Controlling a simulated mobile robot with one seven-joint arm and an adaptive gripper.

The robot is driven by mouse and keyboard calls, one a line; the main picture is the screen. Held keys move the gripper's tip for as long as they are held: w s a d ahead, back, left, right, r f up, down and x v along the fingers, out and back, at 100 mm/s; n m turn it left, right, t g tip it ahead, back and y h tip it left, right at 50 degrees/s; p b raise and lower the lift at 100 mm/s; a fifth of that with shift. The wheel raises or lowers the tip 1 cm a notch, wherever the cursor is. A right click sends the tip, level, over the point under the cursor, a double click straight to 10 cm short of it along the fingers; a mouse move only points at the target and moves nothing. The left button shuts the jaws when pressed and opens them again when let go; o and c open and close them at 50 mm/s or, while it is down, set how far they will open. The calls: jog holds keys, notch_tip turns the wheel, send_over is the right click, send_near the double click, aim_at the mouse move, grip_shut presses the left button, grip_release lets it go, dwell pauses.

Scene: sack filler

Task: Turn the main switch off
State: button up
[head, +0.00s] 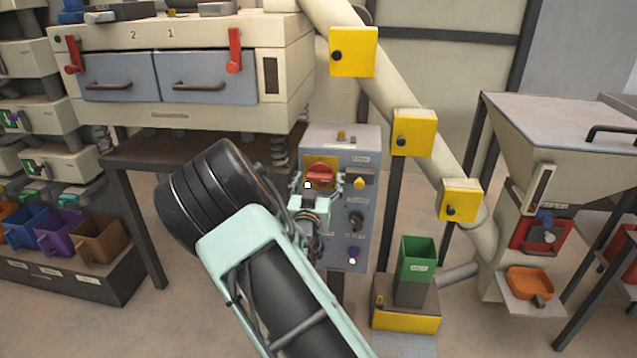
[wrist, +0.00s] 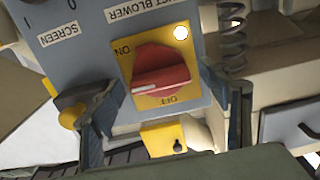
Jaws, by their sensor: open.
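The main switch is a red rotary knob (head: 320,174) on a yellow plate, high on a grey control panel (head: 340,138). In the wrist view the knob (wrist: 160,72) shows large, its plate marked ON at the upper left and OFF at the bottom. A white mark on the knob points left in that view, between the two words. My gripper (head: 320,186) is in front of the panel, facing the knob. In the wrist view my open gripper (wrist: 160,86) has one finger on each side of the knob. I cannot tell whether either finger touches it.
A yellow button (head: 359,183), a black selector (head: 356,217) and a lit button (head: 352,256) share the panel. A sloping pipe (head: 375,75) with yellow boxes passes on the right. A drawer cabinet (head: 180,45) stands at upper left. A green bin (head: 417,262) stands lower right.

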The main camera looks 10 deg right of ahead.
jog(key=c, duration=1.2)
jog(key=shift+o, duration=0.2)
jog(key=shift+n, duration=0.3)
jog(key=n, duration=0.3)
jog(key=shift+n+p, duration=0.3)
jog(key=shift+n, duration=0.1)
jog(key=n+p, duration=0.1)
jog(key=n, duration=0.3)
jog(key=shift+n, duration=0.3)
jog(key=n+p, duration=0.1)
jog(key=n, duration=0.3)
jog(key=shift+n+p, duration=0.35)
jog(key=shift+n, duration=2.15)
